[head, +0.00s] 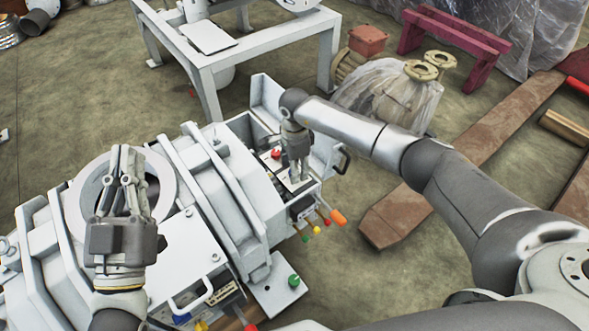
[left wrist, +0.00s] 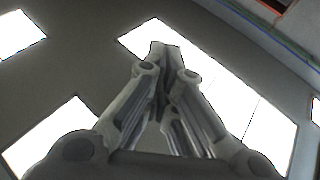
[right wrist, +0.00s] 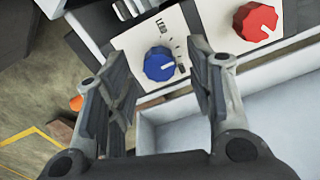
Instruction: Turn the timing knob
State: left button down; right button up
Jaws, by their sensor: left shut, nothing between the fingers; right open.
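A blue knob (right wrist: 160,63) with a white pointer line sits on a pale panel (right wrist: 148,36) with a dial scale and a partly readable label. A red knob (right wrist: 255,20) sits to its right, and it also shows in the head view (head: 276,153). I cannot read which knob is named timing. My right gripper (right wrist: 155,78) is open, its fingers pointing at the panel on either side of the blue knob, with no clear contact. In the head view the right gripper (head: 297,178) hides the blue knob. My left gripper (head: 126,152) is shut and empty, pointing up.
The panel belongs to a large white machine (head: 215,185). Its open white lid (head: 266,92) and a black handle (head: 343,160) stand close to my right gripper. Coloured levers (head: 337,217) stick out at the front. A white table frame (head: 270,52) stands behind.

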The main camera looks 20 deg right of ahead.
pick_arm(q)
jog(key=shift+s+r+t, duration=0.2)
jog(key=shift+r+t, duration=0.1)
jog(key=shift+r, duration=0.15)
pick_arm(e)
jog(key=shift+f, duration=0.35)
jog(key=c, duration=1)
pick_arm(q)
jog(key=shift+w+f, duration=0.1)
jog(key=shift+f, duration=0.05)
pick_arm(e)
jog(key=m+p, duration=0.1)
jog(key=m, duration=0.4)
jog(key=shift+r+p, duration=0.1)
jog(key=shift+p, duration=0.25)
pick_arm(q)
notch_tip(320, 180, down, 8)
jog(key=w+g+y, duration=0.1)
jog(key=g+y, duration=0.1)
jog(key=g, duration=0.3)
jog(key=shift+w+a, duration=0.25)
jog(key=shift+a, duration=0.15)
pick_arm(e)
jog(key=shift+m, duration=0.5)
pick_arm(q)
jog(key=shift+f, duration=0.1)
